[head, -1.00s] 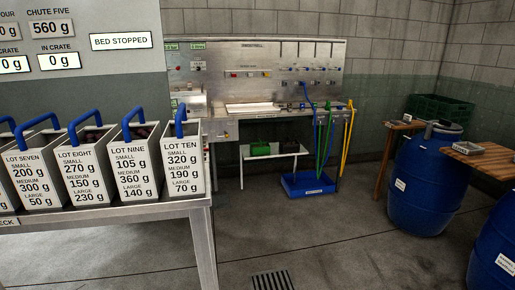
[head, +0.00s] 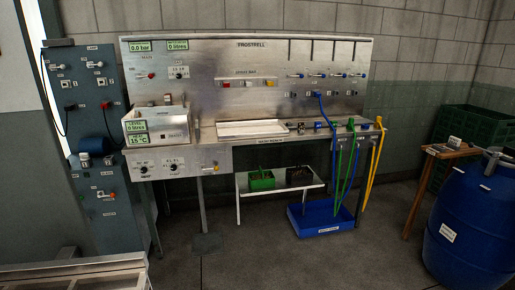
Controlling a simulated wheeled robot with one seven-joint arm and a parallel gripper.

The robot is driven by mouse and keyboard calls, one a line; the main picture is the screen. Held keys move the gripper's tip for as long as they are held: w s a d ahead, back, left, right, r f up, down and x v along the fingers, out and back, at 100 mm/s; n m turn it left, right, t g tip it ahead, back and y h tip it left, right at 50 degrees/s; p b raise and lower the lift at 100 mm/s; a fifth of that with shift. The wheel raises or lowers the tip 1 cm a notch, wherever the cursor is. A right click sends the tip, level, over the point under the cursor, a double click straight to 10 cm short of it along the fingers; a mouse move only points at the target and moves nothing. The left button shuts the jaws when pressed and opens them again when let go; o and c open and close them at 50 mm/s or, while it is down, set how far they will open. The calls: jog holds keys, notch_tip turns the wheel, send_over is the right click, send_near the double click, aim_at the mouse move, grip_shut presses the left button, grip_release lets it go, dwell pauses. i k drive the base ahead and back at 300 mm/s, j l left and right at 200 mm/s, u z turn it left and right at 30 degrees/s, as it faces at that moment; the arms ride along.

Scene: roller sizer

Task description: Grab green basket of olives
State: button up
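A small green basket (head: 262,180) sits on the left part of a low white shelf (head: 283,190) under the steel bench. Its contents are too small to make out clearly. A dark basket (head: 299,176) stands just to its right on the same shelf. My gripper is not in view.
The steel bench (head: 245,127) with its control panel stands above the shelf. A blue tray (head: 325,218) with hanging hoses lies on the floor to the right. A blue barrel (head: 468,225) and a wooden stand (head: 440,155) are at the right. The floor before the shelf is clear.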

aim_at(261, 176)
jog(key=i, duration=1.9)
jog(key=i+j+z, duration=0.1)
jog(key=i, duration=0.85)
jog(key=i+j, duration=0.1)
jog(key=i, duration=0.8)
